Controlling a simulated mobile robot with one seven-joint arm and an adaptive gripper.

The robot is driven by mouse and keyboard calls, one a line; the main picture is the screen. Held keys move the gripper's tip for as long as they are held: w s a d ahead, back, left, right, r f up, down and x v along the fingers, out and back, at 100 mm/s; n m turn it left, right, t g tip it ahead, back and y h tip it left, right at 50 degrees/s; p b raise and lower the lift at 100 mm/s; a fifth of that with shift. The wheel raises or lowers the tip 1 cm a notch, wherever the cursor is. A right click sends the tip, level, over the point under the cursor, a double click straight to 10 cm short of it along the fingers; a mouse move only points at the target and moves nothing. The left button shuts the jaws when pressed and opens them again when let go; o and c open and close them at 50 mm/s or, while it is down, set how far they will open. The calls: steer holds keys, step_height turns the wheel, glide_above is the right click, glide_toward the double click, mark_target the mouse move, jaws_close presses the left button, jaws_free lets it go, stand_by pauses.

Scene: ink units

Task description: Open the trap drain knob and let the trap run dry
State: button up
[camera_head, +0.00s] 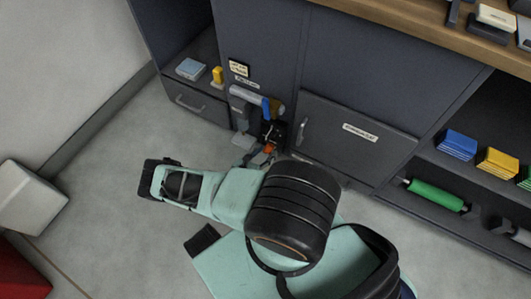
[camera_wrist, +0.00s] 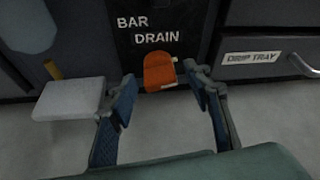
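An orange knob (camera_wrist: 159,71) sits on a dark panel under white lettering that reads "BAR DRAIN" (camera_wrist: 148,29). In the head view the orange knob (camera_head: 269,148) shows small and partly hidden at the front of the cabinet. My gripper (camera_wrist: 161,86) is open, with one blue-padded finger to the left and one to the right of the knob. The fingertips are close to the knob's sides, with gaps visible; I cannot tell how far they reach past it in depth. No water is visible.
A pale block-like tray (camera_wrist: 68,98) sticks out left of my gripper. A drawer labelled "DRIP TRAY" (camera_wrist: 250,57) is to the right. Above the knob are a blue lever (camera_head: 266,108) and a pale cylinder (camera_head: 247,94). Shelves with coloured stacks stand right; grey floor (camera_head: 110,215) lies open left.

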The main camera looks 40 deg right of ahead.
mark_target(266, 140)
steer(key=shift+r, duration=0.15)
step_height(266, 140, up, 10)
steer(key=shift+f, duration=0.15)
stand_by(0.5)
